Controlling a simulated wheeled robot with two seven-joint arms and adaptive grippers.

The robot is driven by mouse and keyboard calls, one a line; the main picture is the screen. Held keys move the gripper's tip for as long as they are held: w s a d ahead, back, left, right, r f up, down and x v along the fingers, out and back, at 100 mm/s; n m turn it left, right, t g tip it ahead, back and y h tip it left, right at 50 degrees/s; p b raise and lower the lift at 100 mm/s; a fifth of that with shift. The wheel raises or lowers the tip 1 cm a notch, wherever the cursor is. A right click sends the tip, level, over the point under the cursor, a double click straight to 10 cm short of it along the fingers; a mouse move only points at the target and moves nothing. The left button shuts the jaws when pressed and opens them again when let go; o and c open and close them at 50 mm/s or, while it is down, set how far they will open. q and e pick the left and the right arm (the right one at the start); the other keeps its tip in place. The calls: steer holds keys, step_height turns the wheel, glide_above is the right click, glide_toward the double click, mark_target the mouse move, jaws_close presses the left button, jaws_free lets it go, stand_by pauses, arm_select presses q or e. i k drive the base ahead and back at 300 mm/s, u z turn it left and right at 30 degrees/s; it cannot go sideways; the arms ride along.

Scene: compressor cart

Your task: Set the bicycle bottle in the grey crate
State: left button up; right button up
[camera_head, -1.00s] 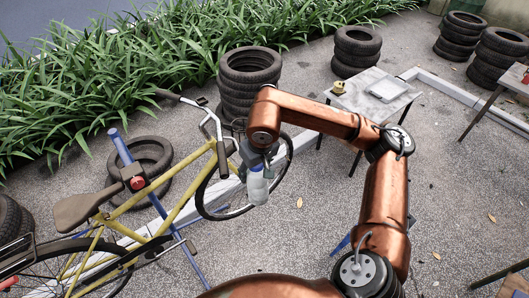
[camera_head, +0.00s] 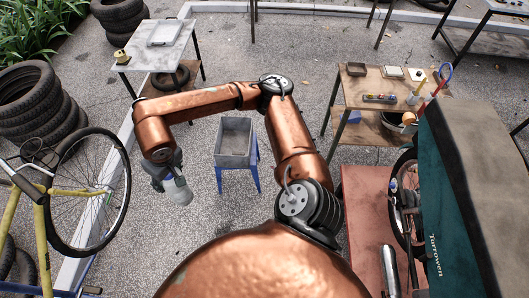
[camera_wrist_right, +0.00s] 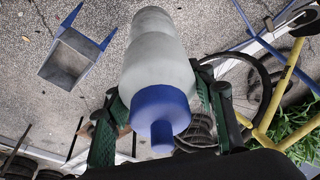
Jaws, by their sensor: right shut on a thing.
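The bicycle bottle (camera_head: 179,191) is translucent grey-white and hangs in my right gripper (camera_head: 170,178), left of the crate. In the right wrist view the bottle (camera_wrist_right: 155,55) shows its blue cap and spout toward the camera, between the dark green fingers of my gripper (camera_wrist_right: 162,120), which is shut on it. The grey crate (camera_head: 234,160) is open, looks empty, and stands on a blue-legged stand to the right of the gripper. In the right wrist view the crate (camera_wrist_right: 70,60) is at the upper left, apart from the bottle. My left gripper is not in view.
A yellow bicycle (camera_head: 42,215) stands at the left, near stacked tyres (camera_head: 38,105). A light table (camera_head: 155,50) is behind the crate. A wooden workbench (camera_head: 375,92) and a teal machine (camera_head: 428,220) are at the right. Paving around the crate is clear.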

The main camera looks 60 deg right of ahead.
mark_target(242, 140)
steer(key=z, duration=0.65)
steer(key=k, duration=0.9)
steer(key=z, duration=1.1)
steer(key=i, duration=1.2)
steer(key=u, duration=0.95)
steer(key=i, duration=0.45)
steer(key=u, duration=0.35)
